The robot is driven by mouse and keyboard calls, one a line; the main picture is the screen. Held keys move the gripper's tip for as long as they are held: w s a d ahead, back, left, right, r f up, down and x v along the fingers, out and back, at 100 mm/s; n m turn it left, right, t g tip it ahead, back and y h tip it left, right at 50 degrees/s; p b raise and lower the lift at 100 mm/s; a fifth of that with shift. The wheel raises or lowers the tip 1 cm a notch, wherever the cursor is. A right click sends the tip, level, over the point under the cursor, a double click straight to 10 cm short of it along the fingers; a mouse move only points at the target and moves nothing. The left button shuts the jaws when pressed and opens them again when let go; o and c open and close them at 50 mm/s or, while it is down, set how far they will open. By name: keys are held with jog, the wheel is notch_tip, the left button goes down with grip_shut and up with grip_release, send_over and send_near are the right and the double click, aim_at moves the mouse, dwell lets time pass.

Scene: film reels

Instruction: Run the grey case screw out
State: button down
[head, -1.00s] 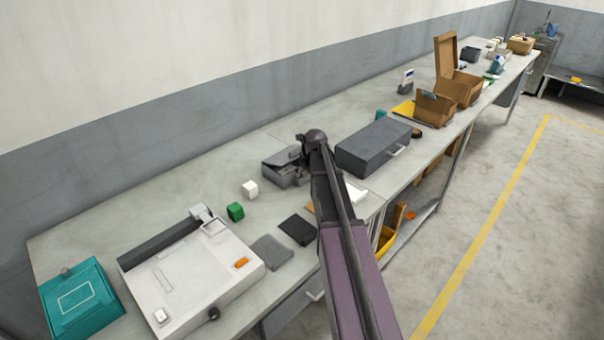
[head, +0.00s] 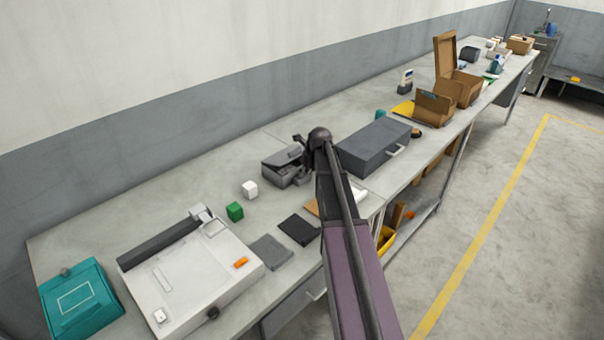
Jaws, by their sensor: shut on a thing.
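The grey case (head: 279,168) sits on the bench, left of the dark grey drawer box. My gripper (head: 303,165) is at the right end of the case, small and dark, partly covered by my own wrist. It is shut at the case, on the grey case screw. The screw itself is too small and hidden to make out, so I cannot tell how far it stands out.
The dark grey drawer box (head: 374,148) stands close to the right of my wrist. A white block (head: 250,190), a green block (head: 235,211) and a black pad (head: 299,230) lie nearer. A white machine (head: 190,275) and a teal box (head: 80,300) fill the left end.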

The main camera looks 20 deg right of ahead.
jog(key=n+y, duration=0.1)
jog(key=n, duration=0.3)
jog(key=shift+n+g+y, duration=0.3)
jog(key=shift+g+y, duration=0.1)
jog(key=c, duration=0.5)
grip_release()
jog(key=shift+d, duration=0.1)
